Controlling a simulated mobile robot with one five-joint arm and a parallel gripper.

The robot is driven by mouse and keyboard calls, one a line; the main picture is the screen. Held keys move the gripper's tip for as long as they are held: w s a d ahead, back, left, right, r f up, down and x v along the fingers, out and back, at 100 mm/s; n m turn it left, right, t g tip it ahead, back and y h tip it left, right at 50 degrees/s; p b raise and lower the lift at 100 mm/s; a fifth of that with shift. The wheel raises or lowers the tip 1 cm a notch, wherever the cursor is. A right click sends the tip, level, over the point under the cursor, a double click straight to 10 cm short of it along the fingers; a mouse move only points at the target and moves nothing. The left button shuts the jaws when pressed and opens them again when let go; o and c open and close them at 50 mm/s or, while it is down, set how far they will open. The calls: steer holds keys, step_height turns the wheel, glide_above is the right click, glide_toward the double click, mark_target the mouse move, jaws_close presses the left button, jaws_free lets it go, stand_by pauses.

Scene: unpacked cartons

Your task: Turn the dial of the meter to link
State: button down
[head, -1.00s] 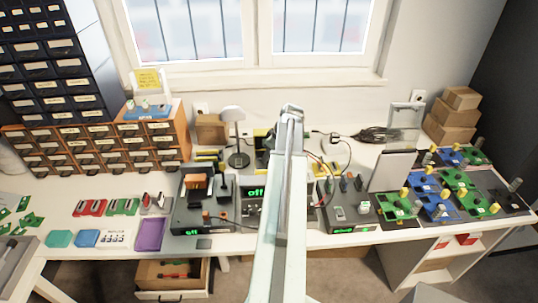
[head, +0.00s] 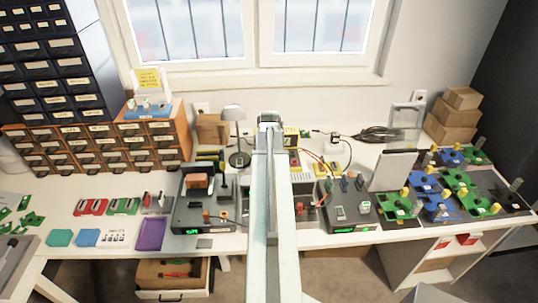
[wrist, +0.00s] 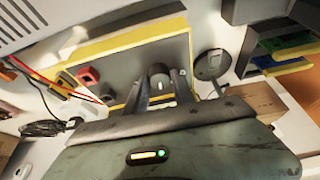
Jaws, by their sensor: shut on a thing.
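The meter (wrist: 118,62), a grey-faced box with a yellow rim, fills the middle of the wrist view. In the head view a yellow and black part of it (head: 291,140) shows just right of my arm, which hides the rest. The dial (wrist: 157,74) is a dark round knob on the meter's face. My gripper (wrist: 160,82) is shut on the dial, one finger on each side. In the head view its fingertips are hidden behind my arm. The dial's markings, including link, cannot be read.
A lamp (head: 235,135) stands left of my arm. A black instrument (head: 348,212) and circuit boards (head: 437,207) lie to the right. A purple tray (head: 150,233) is at the left front.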

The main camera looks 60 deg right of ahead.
steer(key=m, duration=0.2)
steer(key=m+g, duration=0.2)
steer(key=m, duration=0.1)
steer(key=shift+w+a+m+h, duration=0.1)
steer(key=shift+w+m+h, duration=0.15)
steer(key=shift+m+h, duration=0.05)
steer(key=shift+m+g, duration=0.9)
steer(key=shift+m, duration=1.3)
steer(key=c, duration=1.1)
jaws_free()
steer(key=p+v, duration=0.3)
steer(key=shift+w+r, duration=0.1)
steer(key=shift+r, duration=0.1)
steer(key=w+a, duration=0.1)
steer(key=a, duration=0.2)
steer(key=w+a, duration=0.1)
steer(key=a, duration=0.3)
steer(key=w+a, duration=0.1)
steer(key=a, duration=0.3)
steer(key=shift+w+a+f, duration=0.25)
steer(key=shift+w, duration=0.05)
